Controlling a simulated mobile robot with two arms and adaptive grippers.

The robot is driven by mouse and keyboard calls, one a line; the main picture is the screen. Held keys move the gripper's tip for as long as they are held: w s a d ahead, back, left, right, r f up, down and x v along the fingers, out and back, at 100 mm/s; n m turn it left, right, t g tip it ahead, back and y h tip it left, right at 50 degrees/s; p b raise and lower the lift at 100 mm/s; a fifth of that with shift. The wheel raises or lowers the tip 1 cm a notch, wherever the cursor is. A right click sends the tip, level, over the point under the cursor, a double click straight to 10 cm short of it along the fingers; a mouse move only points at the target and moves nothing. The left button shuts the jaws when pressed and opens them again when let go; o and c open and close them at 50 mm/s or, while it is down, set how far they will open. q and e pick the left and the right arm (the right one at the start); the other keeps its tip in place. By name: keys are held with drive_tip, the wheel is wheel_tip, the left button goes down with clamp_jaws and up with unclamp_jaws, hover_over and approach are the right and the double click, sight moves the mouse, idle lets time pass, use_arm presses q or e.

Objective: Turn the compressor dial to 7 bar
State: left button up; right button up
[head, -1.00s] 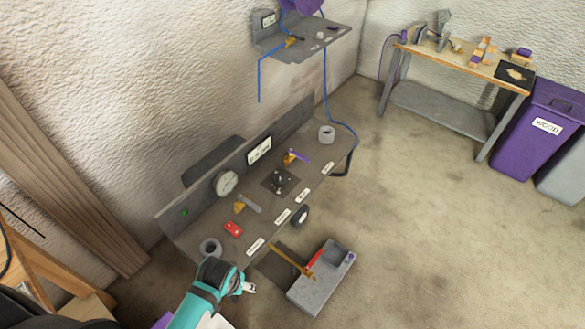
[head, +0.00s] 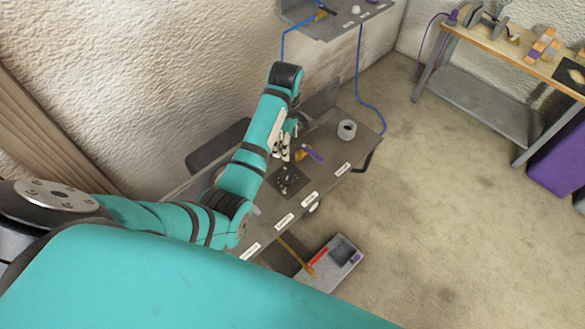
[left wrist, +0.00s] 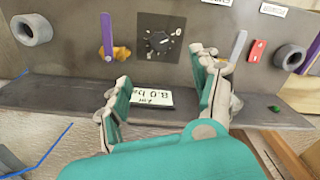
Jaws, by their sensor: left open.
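The compressor dial (head: 288,180) is a black knob on a dark square plate on the grey panel bench. In the left wrist view the dial (left wrist: 159,43) shows upside down with white marks around it; I cannot read its setting. My left gripper (head: 283,150) is above the bench, just behind the dial in the head view. In the left wrist view my left gripper (left wrist: 163,75) is open and empty, its fingers apart from the dial. My right gripper is not in view.
A purple lever valve (left wrist: 107,37) and a grey lever (left wrist: 238,47) flank the dial. A red block (left wrist: 256,52) and grey rings (left wrist: 32,30) sit farther out. My arm hides the gauge; open floor lies right.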

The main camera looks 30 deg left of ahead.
use_arm(q)
hover_over(288, 175)
wheel_tip(288, 175, down, 6)
wheel_tip(288, 175, down, 9)
drive_tip(key=shift+f+b, duration=0.2)
drive_tip(key=shift+b, duration=0.45)
drive_tip(key=shift+f, duration=0.65)
drive_tip(key=c, duration=1.2)
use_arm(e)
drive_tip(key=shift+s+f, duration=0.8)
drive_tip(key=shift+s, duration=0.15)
